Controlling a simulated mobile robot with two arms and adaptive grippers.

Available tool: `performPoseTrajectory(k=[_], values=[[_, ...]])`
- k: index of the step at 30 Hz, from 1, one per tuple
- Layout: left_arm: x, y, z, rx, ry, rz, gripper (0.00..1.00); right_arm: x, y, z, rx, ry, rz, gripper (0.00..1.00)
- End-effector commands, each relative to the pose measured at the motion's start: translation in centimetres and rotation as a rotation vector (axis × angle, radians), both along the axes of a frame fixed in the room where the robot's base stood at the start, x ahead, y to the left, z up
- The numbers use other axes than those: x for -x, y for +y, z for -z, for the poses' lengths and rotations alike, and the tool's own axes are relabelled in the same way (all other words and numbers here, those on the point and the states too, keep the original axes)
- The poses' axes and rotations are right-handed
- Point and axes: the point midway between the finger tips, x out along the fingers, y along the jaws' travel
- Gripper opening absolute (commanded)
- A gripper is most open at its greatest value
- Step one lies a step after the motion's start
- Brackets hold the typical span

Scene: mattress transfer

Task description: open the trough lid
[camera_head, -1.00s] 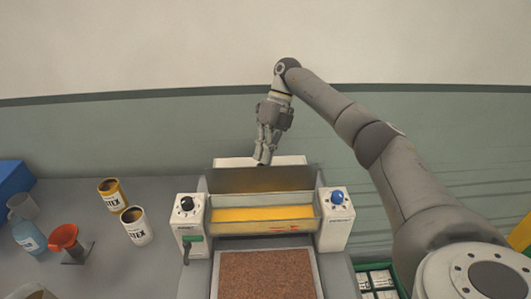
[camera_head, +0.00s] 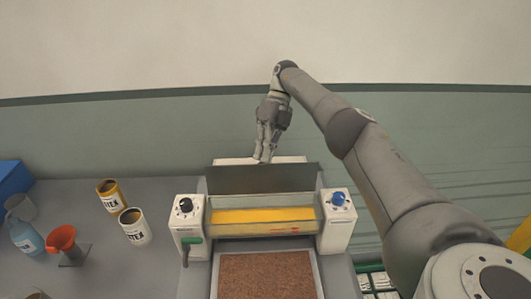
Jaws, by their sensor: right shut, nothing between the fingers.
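The machine's trough (camera_head: 263,215) shows its yellow inside between two white end housings. Its dark grey lid (camera_head: 262,179) stands raised along the trough's back edge, with the trough open in front of it. My right gripper (camera_head: 264,158) points down, shut and empty, just above and behind the lid's top edge. Whether the fingertips touch the lid I cannot tell. My left gripper is not in view.
A blue knob (camera_head: 337,197) tops the right housing, and a black knob (camera_head: 185,204) and green handle (camera_head: 193,241) are on the left one. A brown cork-like board (camera_head: 265,275) lies in front. Cans (camera_head: 135,226), a blue bottle (camera_head: 27,237) and an orange funnel (camera_head: 62,238) stand at left.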

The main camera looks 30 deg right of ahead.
Motion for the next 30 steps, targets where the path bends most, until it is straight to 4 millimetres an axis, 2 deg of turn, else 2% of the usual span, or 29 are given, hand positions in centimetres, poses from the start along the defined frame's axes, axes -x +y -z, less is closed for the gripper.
performPoseTrajectory(k=[1,14,24,30], values=[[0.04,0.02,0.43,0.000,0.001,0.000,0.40,0.87,0.29,2.88,0.022,0.048,-0.017,0.00],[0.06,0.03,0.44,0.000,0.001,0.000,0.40,0.84,0.32,2.89,0.022,0.048,-0.018,0.00],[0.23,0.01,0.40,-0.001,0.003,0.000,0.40,0.85,0.28,2.85,0.022,0.048,-0.016,0.42],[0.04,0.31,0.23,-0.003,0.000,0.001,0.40,0.81,0.21,2.46,0.018,0.046,-0.013,0.44]])
